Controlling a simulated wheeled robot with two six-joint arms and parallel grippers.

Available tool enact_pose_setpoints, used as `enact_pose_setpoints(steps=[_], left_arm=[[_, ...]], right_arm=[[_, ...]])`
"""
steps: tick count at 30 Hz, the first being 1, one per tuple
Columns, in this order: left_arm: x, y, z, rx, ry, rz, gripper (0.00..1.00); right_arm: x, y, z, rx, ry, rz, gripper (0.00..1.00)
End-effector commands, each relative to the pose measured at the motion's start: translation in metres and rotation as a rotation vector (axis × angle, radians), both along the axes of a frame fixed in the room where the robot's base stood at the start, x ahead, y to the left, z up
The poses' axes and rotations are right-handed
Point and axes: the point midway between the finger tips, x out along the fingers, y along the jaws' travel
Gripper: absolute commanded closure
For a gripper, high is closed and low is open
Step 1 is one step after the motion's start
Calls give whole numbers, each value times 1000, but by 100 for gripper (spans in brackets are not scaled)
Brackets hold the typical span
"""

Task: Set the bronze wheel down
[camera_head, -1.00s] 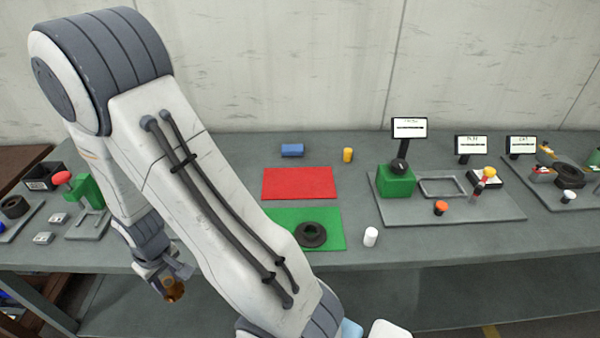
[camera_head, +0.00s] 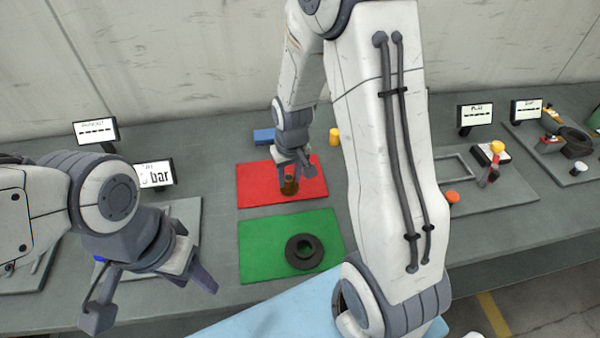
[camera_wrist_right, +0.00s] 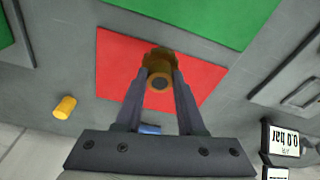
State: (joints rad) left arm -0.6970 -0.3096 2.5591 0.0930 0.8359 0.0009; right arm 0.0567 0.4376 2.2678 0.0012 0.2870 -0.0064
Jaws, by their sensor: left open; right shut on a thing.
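The bronze wheel (camera_head: 289,187) is small and brown-gold. My right gripper (camera_head: 291,174) is shut on it, with the arm reaching down over the red mat (camera_head: 255,187). In the right wrist view the bronze wheel (camera_wrist_right: 158,60) sits between the fingertips (camera_wrist_right: 161,82), with the red mat (camera_wrist_right: 205,78) behind it. I cannot tell whether the wheel touches the mat.
A green mat (camera_head: 262,228) with a dark ring-shaped wheel (camera_head: 305,252) lies in front of the red mat. A blue block (camera_head: 264,136) and a yellow cylinder (camera_head: 334,137) stand behind it. The red mat is otherwise bare. My right arm hides part of the bench.

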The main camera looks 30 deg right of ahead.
Motion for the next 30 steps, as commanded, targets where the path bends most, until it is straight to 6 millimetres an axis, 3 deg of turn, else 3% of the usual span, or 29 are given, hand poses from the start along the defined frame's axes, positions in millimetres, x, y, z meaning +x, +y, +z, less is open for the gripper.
enact_pose_setpoints(steps=[1,6,9,13,17,24,30], left_arm=[[0,0,-23,1,1,0,50],[-1,1,-56,1,1,-1,50],[0,0,-68,1,1,-1,50],[0,0,-73,1,1,-1,50],[0,0,-69,0,0,-1,50],[0,0,-60,0,0,-1,50],[0,0,-56,1,1,-1,50]], right_arm=[[18,-16,-5,-1,-16,-37,100],[51,-73,24,-3,-17,-152,100],[57,-98,43,-3,-13,-201,100],[59,-111,57,-1,-6,-229,100],[57,-94,52,0,2,-229,100],[55,-37,19,-1,3,-223,100],[55,-4,-1,-2,1,-225,100]])
